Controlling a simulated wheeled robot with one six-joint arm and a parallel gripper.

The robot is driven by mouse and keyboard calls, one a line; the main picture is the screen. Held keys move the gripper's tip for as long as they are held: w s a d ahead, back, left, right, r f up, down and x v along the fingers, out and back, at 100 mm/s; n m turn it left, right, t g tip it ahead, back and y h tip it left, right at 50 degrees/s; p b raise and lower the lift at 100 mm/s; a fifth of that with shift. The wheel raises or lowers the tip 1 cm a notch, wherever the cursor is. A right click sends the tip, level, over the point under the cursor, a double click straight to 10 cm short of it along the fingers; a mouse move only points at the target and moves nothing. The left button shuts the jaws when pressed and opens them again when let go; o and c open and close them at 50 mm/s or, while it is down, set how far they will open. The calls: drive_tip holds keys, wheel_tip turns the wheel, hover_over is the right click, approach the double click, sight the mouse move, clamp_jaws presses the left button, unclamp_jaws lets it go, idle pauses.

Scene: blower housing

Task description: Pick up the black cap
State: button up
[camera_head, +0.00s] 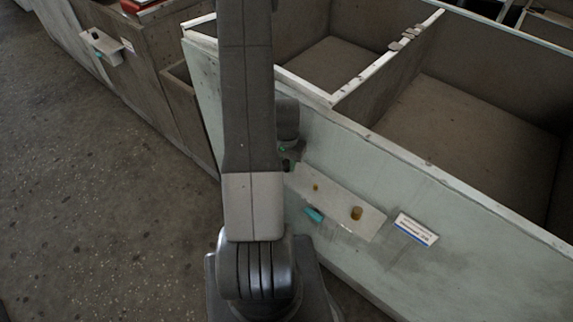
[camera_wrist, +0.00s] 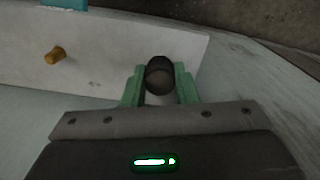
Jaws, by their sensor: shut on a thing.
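The black cap (camera_wrist: 160,70) is a dark round piece between the green fingers of my gripper (camera_wrist: 160,80) in the wrist view. The fingers are shut on its two sides. Behind it is the pale plate (camera_wrist: 105,40) on the housing wall; I cannot tell whether the cap still touches the plate. In the head view my arm covers much of this spot, and only a bit of green of my gripper (camera_head: 287,160) shows at the plate's upper left end. The cap cannot be made out clearly there.
The plate (camera_head: 335,200) also carries a small yellow peg (camera_head: 316,188), a brownish knob (camera_head: 356,213) and a teal piece (camera_head: 313,214). A label (camera_head: 415,230) is to its right. Large open bins (camera_head: 470,130) lie behind the wall. Open floor (camera_head: 110,220) is at left.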

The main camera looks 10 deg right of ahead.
sight(286, 162)
drive_tip(key=shift+r, duration=0.1)
drive_tip(key=shift+c, duration=0.2)
wheel_tip(286, 162, up, 18)
drive_tip(key=shift+b, duration=0.35)
idle(0.4)
